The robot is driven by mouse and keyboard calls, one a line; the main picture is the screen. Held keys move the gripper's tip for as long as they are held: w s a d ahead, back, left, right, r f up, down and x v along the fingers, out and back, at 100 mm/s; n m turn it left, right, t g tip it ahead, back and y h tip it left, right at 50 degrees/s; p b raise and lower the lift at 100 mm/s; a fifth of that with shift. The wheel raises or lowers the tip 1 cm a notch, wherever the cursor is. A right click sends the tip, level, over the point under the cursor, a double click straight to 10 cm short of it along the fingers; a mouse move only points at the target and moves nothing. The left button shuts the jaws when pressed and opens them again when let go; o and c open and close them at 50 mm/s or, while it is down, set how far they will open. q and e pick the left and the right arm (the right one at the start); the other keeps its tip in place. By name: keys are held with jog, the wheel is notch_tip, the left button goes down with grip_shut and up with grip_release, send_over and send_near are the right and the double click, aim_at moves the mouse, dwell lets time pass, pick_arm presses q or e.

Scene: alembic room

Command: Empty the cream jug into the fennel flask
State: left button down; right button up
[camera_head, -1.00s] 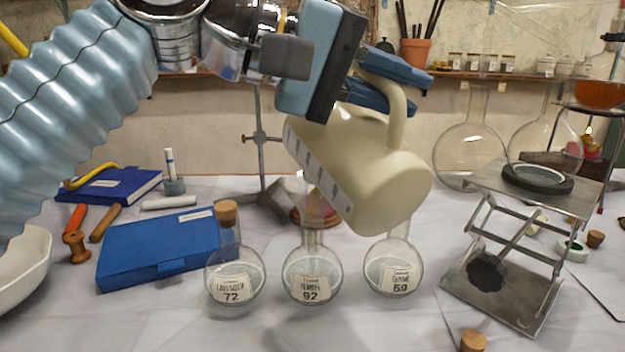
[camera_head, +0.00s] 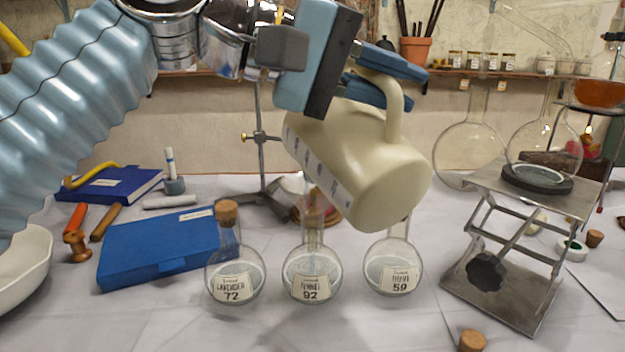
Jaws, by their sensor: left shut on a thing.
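The cream jug (camera_head: 375,165) is tilted in the air above the flasks, with its scale strip on the lower left side and its handle at upper right. A smooth rounded end points to the lower right; I cannot make out its mouth. My left gripper (camera_head: 408,86) is shut on the jug's handle. The fennel flask (camera_head: 312,272), labelled 92, stands upright on the table in the middle of three round flasks, below the jug's left part. Its neck is open and some pale content shows in its bulb. I cannot make out a stream. My right gripper is out of view.
The corked lavender flask (camera_head: 236,275) stands left of the fennel flask, the thyme flask (camera_head: 392,268) right of it. A blue case (camera_head: 150,248) lies at left, a lab jack (camera_head: 515,240) stands at right, and a metal stand (camera_head: 262,150) is behind. The front centre is clear.

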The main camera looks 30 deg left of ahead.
aim_at(371, 110)
pick_arm(q)
jog(key=shift+w+a+r, duration=0.1)
jog(key=shift+a+r, duration=0.05)
jog(key=shift+r, duration=0.05)
dwell(0.7)
jog(key=shift+w+a+r+n+p, duration=0.1)
jog(key=shift+a+r+n+p, duration=0.1)
jog(key=shift+n+p, duration=0.1)
jog(key=shift+w+a+r+n+h+p, duration=0.45)
jog(key=shift+a+r, duration=0.15)
jog(key=shift+a, duration=0.1)
dwell(0.5)
jog(key=shift+w+a+r, duration=0.1)
jog(key=shift+a+r, duration=0.05)
jog(key=shift+w+a+r+n+h+p, duration=0.2)
jog(key=shift+w+a+n+h+p, duration=0.05)
jog(key=shift+a+n+p, duration=0.15)
